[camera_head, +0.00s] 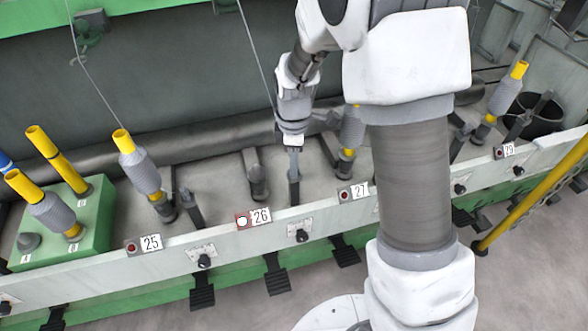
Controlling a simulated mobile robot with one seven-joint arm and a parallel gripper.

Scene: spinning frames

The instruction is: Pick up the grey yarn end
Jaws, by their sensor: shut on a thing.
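The grey yarn (258,55) comes down as a thin line from the top of the picture, slanting right towards my gripper. Its lowest stretch and its end are hidden by my gripper. My gripper (293,158) points down over the row of stations, right of the bare post (256,178) behind the label 26 (261,216). Its jaws are shut at the lower end of the yarn's line. The thin end itself cannot be made out. A dark upright lever (294,193) stands right below the fingertips.
Grey bobbins on yellow tubes stand at left (141,170), behind my arm (352,130) and at right (503,92). A green block (95,235) holds more tubes. A pale rail (215,232) runs along the front. A black bin (536,112) stands at right.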

